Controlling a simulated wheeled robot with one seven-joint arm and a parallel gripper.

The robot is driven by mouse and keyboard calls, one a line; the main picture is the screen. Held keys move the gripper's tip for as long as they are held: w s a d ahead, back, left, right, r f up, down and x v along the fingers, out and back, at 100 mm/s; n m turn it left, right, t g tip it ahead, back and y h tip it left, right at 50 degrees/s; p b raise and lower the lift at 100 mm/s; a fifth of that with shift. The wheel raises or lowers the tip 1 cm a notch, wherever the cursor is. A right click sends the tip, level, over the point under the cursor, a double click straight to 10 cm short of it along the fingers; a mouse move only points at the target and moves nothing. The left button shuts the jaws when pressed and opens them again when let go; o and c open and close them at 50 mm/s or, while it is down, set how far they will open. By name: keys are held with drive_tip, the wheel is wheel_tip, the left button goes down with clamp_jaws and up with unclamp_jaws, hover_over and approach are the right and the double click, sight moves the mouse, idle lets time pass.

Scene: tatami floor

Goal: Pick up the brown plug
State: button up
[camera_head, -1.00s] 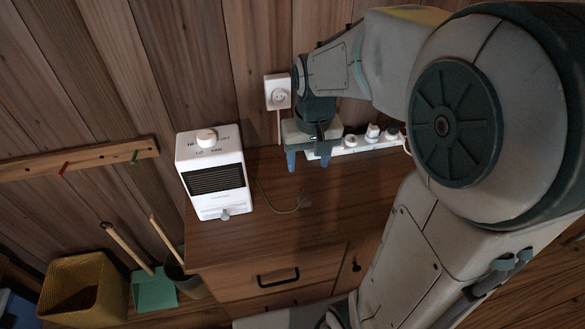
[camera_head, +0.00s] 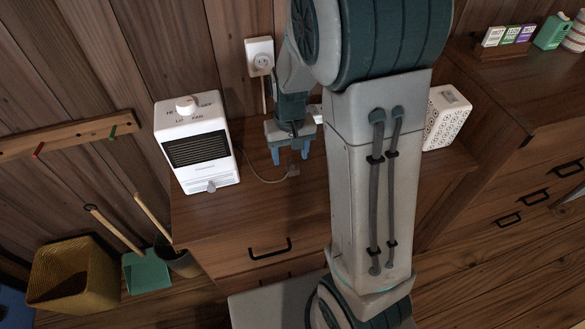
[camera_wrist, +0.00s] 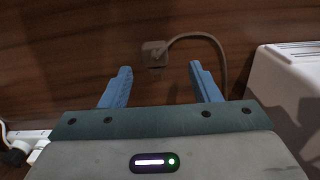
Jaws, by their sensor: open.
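The brown plug (camera_wrist: 155,54) lies on the cabinet top in the wrist view, at the end of a grey-brown cord. In the head view the plug (camera_head: 293,171) shows small, just below my gripper. My gripper (camera_head: 290,157) is open, with its blue fingers spread and nothing between them. In the wrist view the plug sits beyond the fingertips of my gripper (camera_wrist: 160,72), about midway between them and apart from both. The cord runs from the plug toward the white heater (camera_head: 196,145).
The heater stands left of my gripper on the wooden cabinet (camera_head: 215,220). A wall outlet (camera_head: 260,56) is behind. A white power strip (camera_wrist: 28,140) shows at the wrist view's left edge. A white perforated box (camera_head: 446,118) stands at right. My arm hides part of the cabinet top.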

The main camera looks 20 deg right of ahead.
sight(293, 167)
drive_tip(key=f, duration=0.4)
drive_tip(key=shift+s+d+f+b, duration=0.2)
drive_tip(key=shift+d+f+b, duration=0.1)
drive_tip(key=shift+f, duration=0.05)
drive_tip(key=shift+c, duration=0.3)
drive_tip(key=c, duration=1)
drive_tip(key=shift+r, duration=0.15)
wheel_tip(293, 167, up, 4)
drive_tip(key=shift+r+p, duration=0.1)
drive_tip(key=shift+p, duration=0.35)
drive_tip(key=d+r, duration=0.2)
drive_tip(key=d, duration=0.2)
drive_tip(key=d+r, duration=0.2)
drive_tip(key=d, duration=0.1)
drive_tip(key=w+d+r, duration=0.1)
drive_tip(key=d+r, duration=0.1)
drive_tip(key=d, duration=0.2)
drive_tip(key=shift+d+r, duration=0.35)
